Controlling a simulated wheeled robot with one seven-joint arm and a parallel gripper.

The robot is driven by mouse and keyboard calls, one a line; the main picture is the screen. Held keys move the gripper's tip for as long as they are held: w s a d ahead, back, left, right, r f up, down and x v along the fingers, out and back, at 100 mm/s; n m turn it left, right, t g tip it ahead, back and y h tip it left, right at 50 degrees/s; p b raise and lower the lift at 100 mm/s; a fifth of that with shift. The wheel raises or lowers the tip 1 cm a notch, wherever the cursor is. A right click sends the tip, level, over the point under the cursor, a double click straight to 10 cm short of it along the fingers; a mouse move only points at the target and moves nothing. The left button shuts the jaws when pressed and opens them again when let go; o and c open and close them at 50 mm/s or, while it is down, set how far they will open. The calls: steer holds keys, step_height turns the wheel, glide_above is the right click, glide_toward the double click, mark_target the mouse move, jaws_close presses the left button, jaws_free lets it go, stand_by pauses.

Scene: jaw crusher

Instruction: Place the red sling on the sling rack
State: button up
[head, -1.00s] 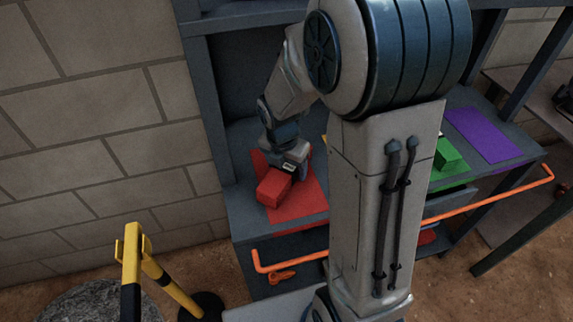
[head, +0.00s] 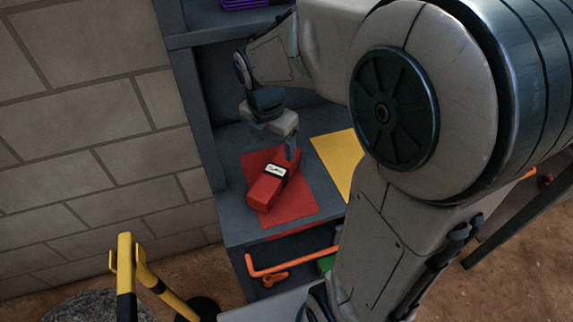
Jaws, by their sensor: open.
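The red sling (head: 264,194) is a red block-like bundle with a dark band and a pale label. It lies at a slant on a red mat (head: 303,198) on the left end of the grey rack shelf (head: 235,222). My gripper (head: 290,150) is open just above the far end of the sling, with a finger visible beside it. The other finger is hidden, and I cannot tell whether the gripper touches the sling.
A yellow mat (head: 339,158) lies to the right, partly hidden by my arm. A purple item (head: 243,3) sits on the upper shelf. A yellow-black barrier post (head: 125,270) and block wall (head: 90,140) are at left.

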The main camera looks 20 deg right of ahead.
steer(key=s+m+t+y, duration=0.1)
steer(key=s+m, duration=1.1)
steer(key=m, duration=1.3)
steer(key=shift+s+d+r, duration=0.25)
steer(key=shift+d+r, duration=0.2)
